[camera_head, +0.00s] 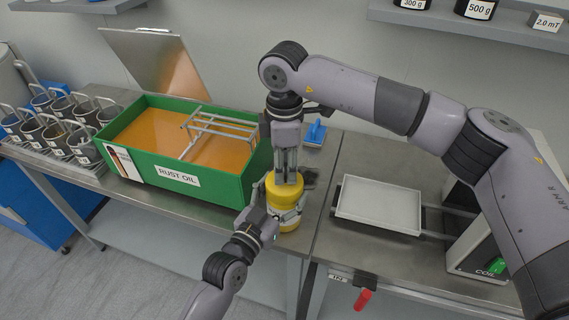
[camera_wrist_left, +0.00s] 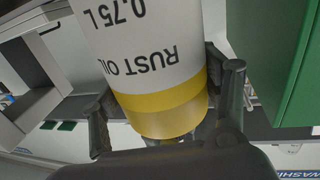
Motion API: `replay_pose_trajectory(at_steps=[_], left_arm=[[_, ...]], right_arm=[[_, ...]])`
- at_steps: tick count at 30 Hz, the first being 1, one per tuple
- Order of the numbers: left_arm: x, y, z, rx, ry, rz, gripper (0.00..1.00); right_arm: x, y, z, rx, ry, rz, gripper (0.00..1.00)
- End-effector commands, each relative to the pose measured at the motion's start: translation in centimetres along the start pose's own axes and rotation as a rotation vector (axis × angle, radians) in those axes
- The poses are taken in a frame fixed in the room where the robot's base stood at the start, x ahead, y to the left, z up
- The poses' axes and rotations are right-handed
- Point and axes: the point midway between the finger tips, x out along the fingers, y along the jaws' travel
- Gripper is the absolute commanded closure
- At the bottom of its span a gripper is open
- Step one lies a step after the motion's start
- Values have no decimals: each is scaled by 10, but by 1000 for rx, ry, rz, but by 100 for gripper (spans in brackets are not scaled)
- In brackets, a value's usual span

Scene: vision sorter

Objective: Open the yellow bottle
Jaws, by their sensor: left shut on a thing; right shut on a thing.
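The yellow bottle (camera_head: 287,197) is upright near the front edge of the bench. My left gripper (camera_head: 283,216) is shut around its body from the front left. In the left wrist view the bottle (camera_wrist_left: 150,50) shows a white label reading "RUST OIL" and "0.75 L" above a yellow band, between the two fingers of my left gripper (camera_wrist_left: 170,105). My right gripper (camera_head: 288,177) points straight down and is shut on the yellow top of the bottle. Its fingers hide much of the cap. I cannot tell whether the bottle touches the bench.
A green tank (camera_head: 205,188) marked "RUST OIL", with orange liquid, a wire rack (camera_head: 222,128) and a raised lid (camera_head: 160,65), stands left of the bottle. Several metal cups (camera_head: 60,135) are farther left. A white tray (camera_head: 380,204) is at right, beside the coil device (camera_head: 480,250).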

Motion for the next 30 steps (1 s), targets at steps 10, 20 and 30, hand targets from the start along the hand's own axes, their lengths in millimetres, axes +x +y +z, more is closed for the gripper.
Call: replay_pose_trajectory(at_steps=[10,20,30], left_arm=[[0,0,0,0,-1,-1,100],[0,-1,1,0,-1,-1,100],[0,-1,1,0,-1,-1,100]], right_arm=[[0,0,0,-335,0,0,100],[-1,0,0,-1092,-1,-2,100],[-1,0,0,-1871,0,-2,100]])
